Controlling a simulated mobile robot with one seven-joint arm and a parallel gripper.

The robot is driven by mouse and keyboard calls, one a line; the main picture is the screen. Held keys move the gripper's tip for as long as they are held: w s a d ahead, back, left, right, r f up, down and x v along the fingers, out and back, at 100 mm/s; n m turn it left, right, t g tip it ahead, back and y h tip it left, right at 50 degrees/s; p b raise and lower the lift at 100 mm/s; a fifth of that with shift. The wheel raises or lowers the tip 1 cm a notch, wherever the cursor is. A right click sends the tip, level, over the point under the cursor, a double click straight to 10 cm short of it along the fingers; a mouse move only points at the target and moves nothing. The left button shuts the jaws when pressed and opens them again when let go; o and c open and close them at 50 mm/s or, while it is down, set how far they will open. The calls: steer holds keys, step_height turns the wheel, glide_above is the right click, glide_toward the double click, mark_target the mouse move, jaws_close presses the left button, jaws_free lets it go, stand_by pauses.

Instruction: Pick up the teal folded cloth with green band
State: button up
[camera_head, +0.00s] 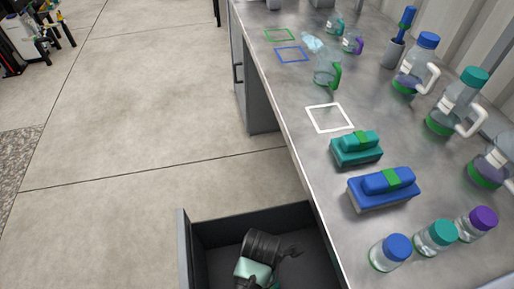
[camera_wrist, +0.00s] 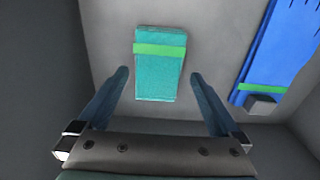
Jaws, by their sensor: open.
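The teal folded cloth (camera_wrist: 158,80) with a green band lies on a grey surface between grey walls in the wrist view. My gripper (camera_wrist: 159,77) is open and empty, with one finger on each side of the cloth's lower half in that picture; a gap shows on both sides.
A blue item with a green band (camera_wrist: 270,55) lies right of the cloth in the wrist view. Open floor (camera_head: 150,120) lies left.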

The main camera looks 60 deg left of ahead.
steer(key=f, duration=0.1)
steer(key=f+b, duration=0.1)
steer(key=f, duration=0.3)
steer(key=shift+s+a+f+b, duration=0.15)
steer(key=shift+s+a+b, duration=0.1)
steer(key=shift+b, duration=0.15)
steer(key=c, duration=1.1)
step_height(320, 180, up, 10)
steer(key=p, duration=0.3)
